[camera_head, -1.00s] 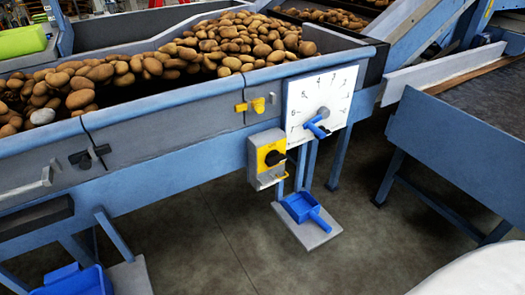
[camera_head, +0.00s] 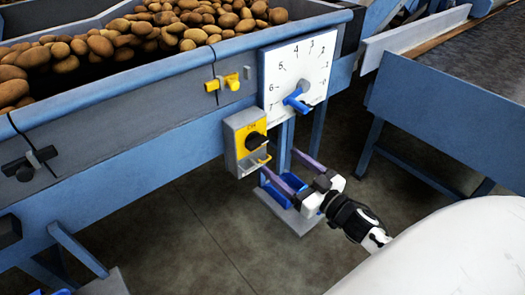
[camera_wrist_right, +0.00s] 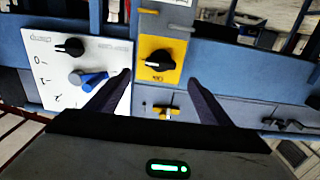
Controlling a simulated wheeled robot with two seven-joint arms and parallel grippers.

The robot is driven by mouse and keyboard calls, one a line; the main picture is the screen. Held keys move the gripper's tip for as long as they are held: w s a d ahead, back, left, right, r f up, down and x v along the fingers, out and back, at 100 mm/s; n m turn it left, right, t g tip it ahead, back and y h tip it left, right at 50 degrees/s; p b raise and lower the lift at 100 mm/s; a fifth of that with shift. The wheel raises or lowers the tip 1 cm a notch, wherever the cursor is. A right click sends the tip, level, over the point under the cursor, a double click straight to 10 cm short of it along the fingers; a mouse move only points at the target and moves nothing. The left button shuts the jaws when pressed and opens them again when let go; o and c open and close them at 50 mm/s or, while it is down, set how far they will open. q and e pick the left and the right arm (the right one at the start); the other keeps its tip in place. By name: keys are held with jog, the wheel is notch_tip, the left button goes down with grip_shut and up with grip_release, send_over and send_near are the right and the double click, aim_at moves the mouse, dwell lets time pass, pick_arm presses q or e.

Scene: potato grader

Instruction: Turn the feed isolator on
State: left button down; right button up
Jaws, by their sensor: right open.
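The feed isolator (camera_head: 238,150) is a grey box with a yellow plate and a black rotary knob (camera_head: 256,142), fixed below the trough's edge. In the right wrist view the yellow plate (camera_wrist_right: 175,72) and black knob (camera_wrist_right: 159,62) lie ahead, between the fingers; the knob's bar looks nearly level there. My right gripper (camera_head: 278,160) is open and empty, its two purple fingers reaching toward the isolator from the lower right. In the wrist view the gripper (camera_wrist_right: 160,80) appears apart from the knob. The exact gap is hard to tell. My left gripper is out of view.
A white dial panel (camera_head: 296,75) with a blue pointer sits right of the isolator. A yellow latch (camera_head: 230,82) is above it. A blue scoop (camera_head: 284,186) lies on a grey plate below, partly behind my gripper. Potatoes (camera_head: 150,30) fill the trough. A blue-sided conveyor (camera_head: 440,115) stands right.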

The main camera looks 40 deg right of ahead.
aim_at(260, 145)
jog(key=w, duration=0.8)
jog(key=shift+w+a, duration=0.3)
jog(key=shift+a, duration=0.05)
jog(key=shift+w, duration=0.5)
jog(key=c, duration=1)
jog(key=shift+c, duration=0.2)
